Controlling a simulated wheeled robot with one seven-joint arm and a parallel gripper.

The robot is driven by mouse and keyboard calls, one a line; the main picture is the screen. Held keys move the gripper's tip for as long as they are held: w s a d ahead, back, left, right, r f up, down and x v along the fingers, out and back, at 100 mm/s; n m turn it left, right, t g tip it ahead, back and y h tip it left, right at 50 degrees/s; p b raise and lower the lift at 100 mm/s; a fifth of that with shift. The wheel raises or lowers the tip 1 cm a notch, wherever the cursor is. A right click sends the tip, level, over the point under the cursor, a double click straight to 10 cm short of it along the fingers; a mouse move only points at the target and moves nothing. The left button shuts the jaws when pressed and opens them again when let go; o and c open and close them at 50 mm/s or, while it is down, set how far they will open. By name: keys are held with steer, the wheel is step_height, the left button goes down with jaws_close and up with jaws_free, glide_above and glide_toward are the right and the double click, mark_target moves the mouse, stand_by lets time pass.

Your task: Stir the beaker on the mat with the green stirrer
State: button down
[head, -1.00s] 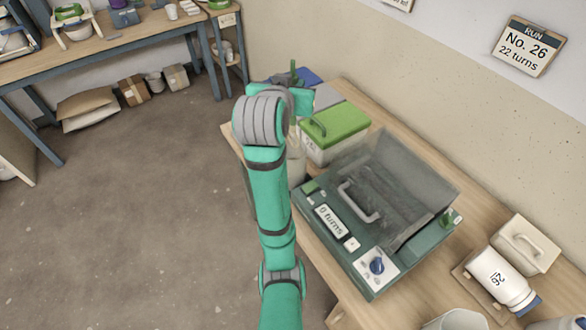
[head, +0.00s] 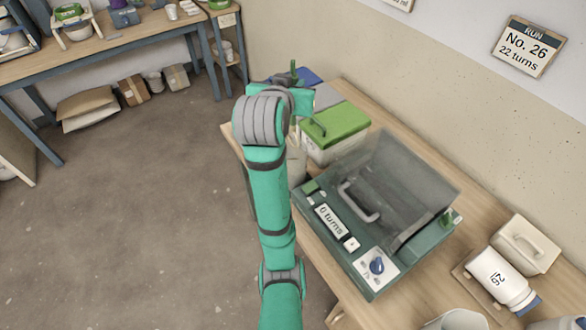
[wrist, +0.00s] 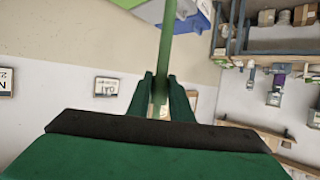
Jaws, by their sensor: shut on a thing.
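My gripper (wrist: 164,98) is shut on the green stirrer (wrist: 166,45), whose rod stands between the two fingers in the wrist view. In the head view the top of the stirrer shows just above my gripper (head: 292,98), at the far end of the workbench. A pale vessel (head: 296,165) stands below my gripper, partly hidden by my arm; I cannot tell for sure that it is the beaker. The mat and the stirrer's lower end are hidden, so I cannot tell whether the stirrer is inside the vessel.
A green-lidded bucket (head: 336,130) stands close right of my gripper, with grey and blue lids behind. A machine with a clear cover (head: 400,190) reads "0 turns". A white jar marked 26 (head: 497,278) lies at the right. Open floor (head: 140,220) lies left.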

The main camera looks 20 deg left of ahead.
mark_target(293, 70)
steer(key=shift+r, duration=0.1)
steer(key=shift+r, duration=1.9)
